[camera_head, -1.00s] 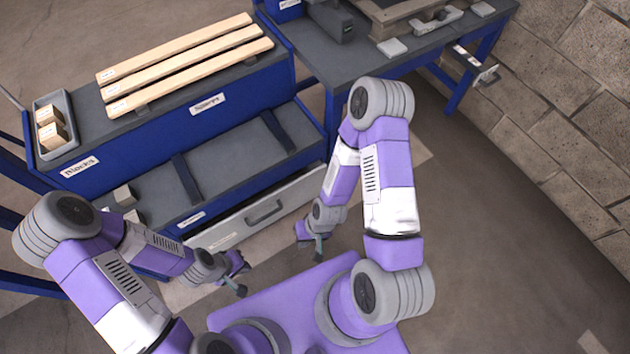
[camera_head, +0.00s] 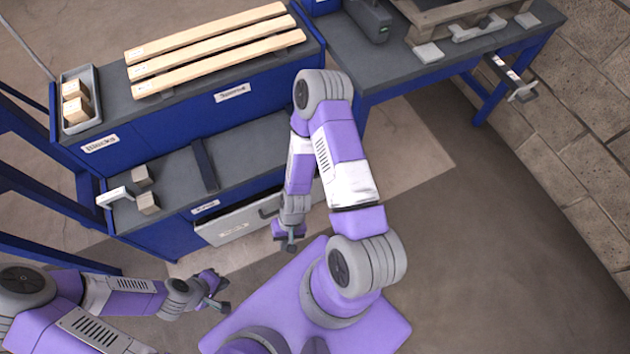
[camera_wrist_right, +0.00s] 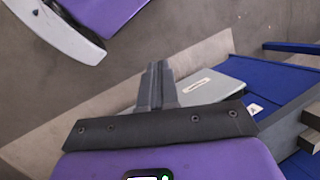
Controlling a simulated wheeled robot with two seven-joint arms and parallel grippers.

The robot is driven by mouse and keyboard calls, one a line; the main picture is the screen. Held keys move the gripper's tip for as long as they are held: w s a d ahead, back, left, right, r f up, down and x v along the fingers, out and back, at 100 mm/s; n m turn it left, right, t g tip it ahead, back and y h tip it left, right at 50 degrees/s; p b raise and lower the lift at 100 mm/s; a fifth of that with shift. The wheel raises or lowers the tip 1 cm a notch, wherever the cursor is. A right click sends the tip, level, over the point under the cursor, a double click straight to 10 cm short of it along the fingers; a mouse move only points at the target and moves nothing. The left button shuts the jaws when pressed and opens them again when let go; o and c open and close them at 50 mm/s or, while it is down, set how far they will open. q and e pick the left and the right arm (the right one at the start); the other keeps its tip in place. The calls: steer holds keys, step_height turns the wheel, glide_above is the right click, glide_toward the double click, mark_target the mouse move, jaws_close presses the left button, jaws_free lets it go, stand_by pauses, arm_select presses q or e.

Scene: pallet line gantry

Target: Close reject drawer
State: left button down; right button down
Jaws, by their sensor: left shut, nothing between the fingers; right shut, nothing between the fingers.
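In the right wrist view a pale labelled panel (camera_wrist_right: 212,88), apparently the drawer front, lies beyond the fingers beside blue cabinet faces. How far the drawer stands out is hard to tell. My right gripper (camera_head: 291,247) is shut and empty, in front of the drawer; its closed fingers also show in the right wrist view (camera_wrist_right: 156,84). My left gripper (camera_head: 220,298) is shut and empty, lower left, apart from the drawer.
The cabinet top (camera_head: 225,75) carries several wooden slats and a grey tray (camera_head: 91,120) of blocks. Two blocks and a white-fronted item (camera_head: 115,196) are at the lower shelf's left end. A blue-legged bench (camera_head: 440,65) stands at the back right. Floor to the right is clear.

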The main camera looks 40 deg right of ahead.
step_height(320, 180, down, 8)
steer(key=s+m+y+b, duration=0.2)
steer(key=m+y, duration=0.3)
steer(key=m, duration=0.5)
steer(key=w+d+f+m+t+b, duration=0.2)
steer(key=w+d+f+m+t, duration=0.55)
steer(key=m+t, duration=0.35)
steer(key=s+d+f+m+t+h+b, duration=0.1)
steer(key=s+d+f+m+t+h, duration=0.15)
steer(key=d+m+h, duration=0.65)
steer(key=s+d+f+m+t+h, duration=0.2)
steer(key=d+f+m+h, duration=0.2)
steer(key=d, duration=0.8)
steer(key=b+x, duration=0.5)
steer(key=x, duration=0.8)
steer(key=shift+w+d+r, duration=0.25)
steer(key=shift+w+d, duration=0.1)
steer(key=shift+d, duration=0.1)
